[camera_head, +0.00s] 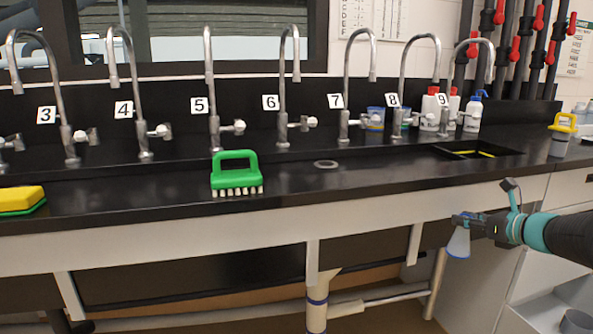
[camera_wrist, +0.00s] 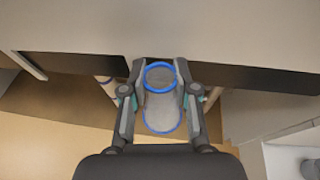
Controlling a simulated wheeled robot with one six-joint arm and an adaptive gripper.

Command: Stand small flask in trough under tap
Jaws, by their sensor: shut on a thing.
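My gripper (camera_head: 465,219) is shut on the small flask (camera_head: 459,243), a clear conical vessel that hangs upright below the fingers in the head view. In the wrist view the flask (camera_wrist: 160,105) sits between the two fingers, with blue rings at its rim and base. It is in front of the counter and below the counter top's edge. Several numbered curved taps, such as tap 6 (camera_head: 283,95) and tap 7 (camera_head: 347,90), stand along the back of the black counter (camera_head: 390,172). The trough (camera_head: 290,158) runs below the taps; its inside is mostly hidden.
A green brush (camera_head: 236,172) stands on the counter's front part, and a yellow sponge (camera_head: 20,199) lies at the far left. White bottles (camera_head: 473,113) and blue cups (camera_head: 375,118) stand behind taps 7 to 9. A yellow-topped container (camera_head: 561,135) is at right.

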